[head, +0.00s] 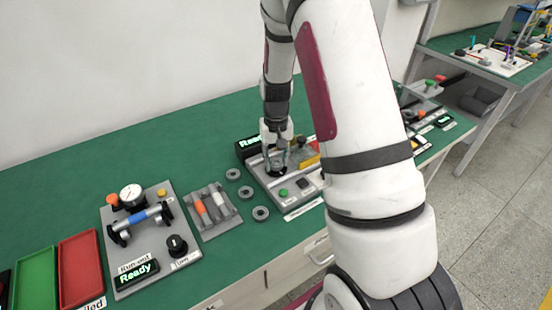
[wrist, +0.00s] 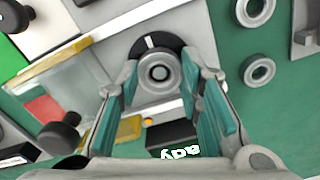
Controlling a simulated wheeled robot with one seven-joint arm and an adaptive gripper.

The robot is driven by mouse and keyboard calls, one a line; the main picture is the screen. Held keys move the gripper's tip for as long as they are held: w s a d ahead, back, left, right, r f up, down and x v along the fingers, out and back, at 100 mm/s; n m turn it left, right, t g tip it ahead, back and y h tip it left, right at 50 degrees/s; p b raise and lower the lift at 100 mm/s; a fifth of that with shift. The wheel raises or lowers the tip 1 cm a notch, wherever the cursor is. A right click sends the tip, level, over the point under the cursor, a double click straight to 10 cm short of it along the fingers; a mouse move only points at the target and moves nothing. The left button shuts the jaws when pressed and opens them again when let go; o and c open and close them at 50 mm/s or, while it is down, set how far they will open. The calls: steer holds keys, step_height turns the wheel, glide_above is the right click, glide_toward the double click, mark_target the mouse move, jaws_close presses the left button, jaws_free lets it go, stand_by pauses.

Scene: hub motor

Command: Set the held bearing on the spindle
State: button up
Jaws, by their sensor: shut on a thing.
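My gripper (head: 277,165) is over the grey station (head: 262,185) near the middle of the green bench. In the wrist view my gripper (wrist: 161,76) has its two teal-padded fingers on either side of the held bearing (wrist: 143,84), a grey ring. The bearing is in line with a black round base with a white mark (wrist: 151,43) on the station. A round grey end shows in the middle of the ring, apparently the spindle (wrist: 160,73). I cannot tell how far down the bearing sits around it. In the head view the fingers mostly hide the bearing.
Loose rings (head: 246,192) lie on the bench left of the station. A grey holder (head: 213,222) with orange and white cylinders stands beside them. A run-out fixture (head: 187,262) and red tray (head: 80,268) are further left. A clear cover (wrist: 75,85) and lit display (wrist: 178,143) are near my fingers.

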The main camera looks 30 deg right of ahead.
steer(key=o, duration=1.2)
steer(key=shift+o, duration=0.7)
steer(key=o, duration=0.3)
steer(key=shift+d+r, duration=0.1)
steer(key=shift+r, duration=0.05)
steer(key=shift+r+p, duration=0.4)
steer(key=shift+r, duration=0.3)
steer(key=shift+r+p, duration=1.15)
steer(key=shift+r, duration=1.55)
